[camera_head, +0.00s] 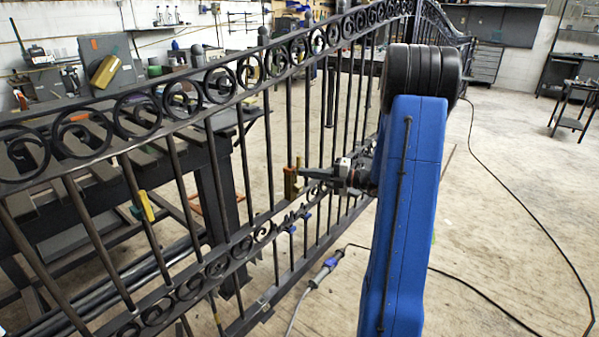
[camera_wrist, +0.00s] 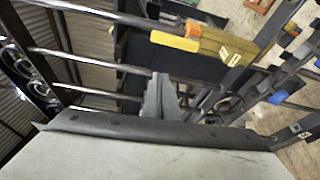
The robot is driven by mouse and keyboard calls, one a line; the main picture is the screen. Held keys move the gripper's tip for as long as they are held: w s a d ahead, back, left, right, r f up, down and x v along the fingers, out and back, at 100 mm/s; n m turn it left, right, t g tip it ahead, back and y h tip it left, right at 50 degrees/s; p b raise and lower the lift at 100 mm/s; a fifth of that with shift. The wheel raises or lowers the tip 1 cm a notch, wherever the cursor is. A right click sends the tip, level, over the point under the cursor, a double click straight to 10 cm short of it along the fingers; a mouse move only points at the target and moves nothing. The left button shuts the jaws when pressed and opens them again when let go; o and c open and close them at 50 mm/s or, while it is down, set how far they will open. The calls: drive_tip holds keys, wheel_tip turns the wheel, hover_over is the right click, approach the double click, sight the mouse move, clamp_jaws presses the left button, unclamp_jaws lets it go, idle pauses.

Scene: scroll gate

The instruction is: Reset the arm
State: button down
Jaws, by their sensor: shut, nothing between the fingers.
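My gripper (camera_head: 303,173) reaches from the right toward the scroll gate (camera_head: 170,160), near a brass-coloured block (camera_head: 290,184) on the bars. In the wrist view, the grey fingers of my gripper (camera_wrist: 161,80) are together with nothing between them, pointing at the gate bars (camera_wrist: 90,55). A brass-coloured block with an orange end (camera_wrist: 222,45) is up and to the right of the fingertips there. I cannot tell from the head view whether the fingers touch the gate. My blue arm link hides part of the gate.
A workbench (camera_head: 215,185) stands behind the gate. A yellow piece (camera_head: 145,207) sits on a left bar. A tool with a blue grip (camera_head: 326,268) and cable lies on the floor at the gate's foot. A black cable (camera_head: 530,220) crosses the otherwise open floor on the right.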

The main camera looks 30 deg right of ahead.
drive_tip(key=shift+v, duration=2.85)
